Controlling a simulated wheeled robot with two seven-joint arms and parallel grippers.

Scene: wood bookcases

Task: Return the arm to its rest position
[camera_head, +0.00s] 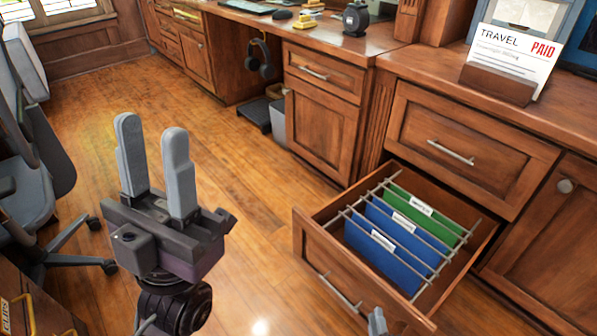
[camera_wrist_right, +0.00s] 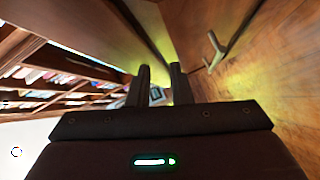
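My left gripper (camera_head: 153,130) stands upright over the floor at left centre in the head view. Its two grey fingers are apart with nothing between them. Only a grey fingertip of my right gripper (camera_head: 377,322) shows at the bottom edge, in front of the open drawer. In the right wrist view my right gripper (camera_wrist_right: 161,72) has its dark fingers apart, with a narrow empty gap. A metal handle (camera_wrist_right: 215,50) on a wood front is to the right of the fingers there, apart from them. Most of my right arm is hidden.
An open drawer (camera_head: 311,232) with blue folders (camera_head: 385,245) and a green folder (camera_head: 425,212) juts out at right. A travel paper (camera_head: 515,50) stands in a wooden holder on the counter. A grey office chair (camera_head: 35,185) is at left. The middle floor is clear.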

